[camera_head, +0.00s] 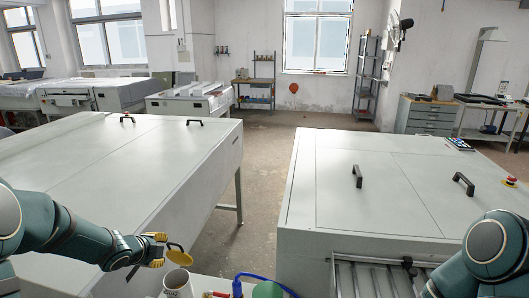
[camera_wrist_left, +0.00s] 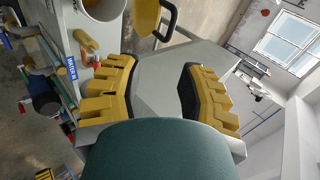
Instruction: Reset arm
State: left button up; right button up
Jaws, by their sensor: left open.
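My left arm comes in from the left in the head view. My left gripper (camera_head: 155,250), with yellow ridged fingers, is beside the left machine's near edge. In the left wrist view my left gripper (camera_wrist_left: 160,92) is open, with a wide gap and nothing between its fingers.
A pale round container (camera_head: 177,284), a green round item (camera_head: 267,290) and a blue item (camera_head: 238,287) stand at the bottom edge. Large white machines stand left (camera_head: 130,165) and right (camera_head: 350,190). A floor aisle (camera_head: 262,175) lies between them.

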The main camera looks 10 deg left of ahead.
pick_arm(q)
jog(key=s+d+f+n+g+h+b, duration=0.1)
jog(key=s+d+f+n+g+b, duration=0.2)
jog(key=d+f, duration=0.45)
jog(key=s+d+f+n+h+b, duration=0.1)
jog(key=s+d+f+n, duration=0.3)
jog(key=d+f+n, duration=0.4)
jog(key=s+d+f+n+g+b, duration=0.4)
jog(key=s+d+f+n, duration=0.5)
jog(key=s+f, duration=0.4)
jog(key=s+d, duration=0.1)
jog(key=s, duration=0.2)
jog(key=shift+d+f+h, duration=0.35)
jog(key=shift+f+h, duration=0.05)
jog(key=shift+d, duration=0.1)
